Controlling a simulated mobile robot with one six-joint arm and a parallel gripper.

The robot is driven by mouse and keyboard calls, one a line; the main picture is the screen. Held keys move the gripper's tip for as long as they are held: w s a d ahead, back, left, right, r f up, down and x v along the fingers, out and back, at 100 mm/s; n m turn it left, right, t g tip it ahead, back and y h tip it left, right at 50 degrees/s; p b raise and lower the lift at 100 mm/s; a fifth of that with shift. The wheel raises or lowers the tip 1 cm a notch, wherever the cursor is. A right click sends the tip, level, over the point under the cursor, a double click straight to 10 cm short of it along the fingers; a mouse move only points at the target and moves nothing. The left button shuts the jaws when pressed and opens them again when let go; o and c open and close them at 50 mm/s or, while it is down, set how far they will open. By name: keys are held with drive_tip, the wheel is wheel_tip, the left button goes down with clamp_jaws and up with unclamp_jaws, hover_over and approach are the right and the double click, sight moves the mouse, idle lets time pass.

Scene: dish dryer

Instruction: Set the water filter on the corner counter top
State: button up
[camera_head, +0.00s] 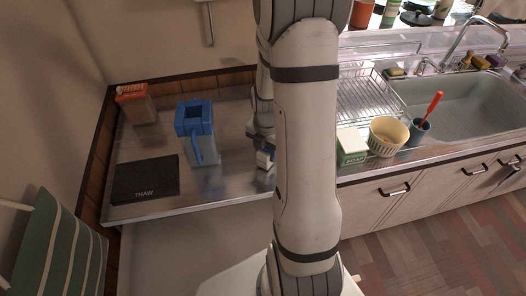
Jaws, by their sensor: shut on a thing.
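A clear jug with a blue top and blue handle, which looks like the water filter (209,148), stands upright on the steel corner counter top (233,107). Its handle faces the front. My gripper (264,153) is to the right of the jug, over the right part of this counter, with a gap between them. It is partly hidden behind my arm. It is shut on a small white and blue thing (265,161), mostly hidden; I cannot tell what it is or whether it touches the counter.
A red-topped carton (138,105) stands at the back left and a black THAW mat (146,180) lies at the front left. Right of my arm are a soap box (351,146), a ribbed bowl (388,136), a cup with a red-handled brush (418,132), a dish rack (370,98) and the sink (455,103).

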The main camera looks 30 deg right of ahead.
drive_tip(key=shift+f, duration=0.2)
drive_tip(key=shift+f, duration=0.2)
drive_tip(key=o, duration=1)
drive_tip(key=shift+r, duration=0.1)
drive_tip(key=shift+o, duration=0.2)
wheel_tip(320, 180, up, 12)
drive_tip(key=shift+f, duration=0.2)
drive_tip(key=shift+s+a+r, duration=0.1)
drive_tip(key=shift+a+r, duration=0.15)
drive_tip(key=shift+r, duration=0.35)
drive_tip(key=s+a+r+m+t, duration=0.1)
drive_tip(key=s+a+r+m, duration=0.3)
drive_tip(key=m, duration=0.8)
drive_tip(key=s+a+r+m+t, duration=0.1)
drive_tip(key=s+a+r+m, duration=0.4)
drive_tip(key=s+a+m, duration=0.3)
drive_tip(key=m, duration=0.3)
drive_tip(key=shift+s+a+m+t, duration=0.25)
drive_tip(key=shift+a+m+t, duration=0.05)
drive_tip(key=shift+m+t, duration=0.1)
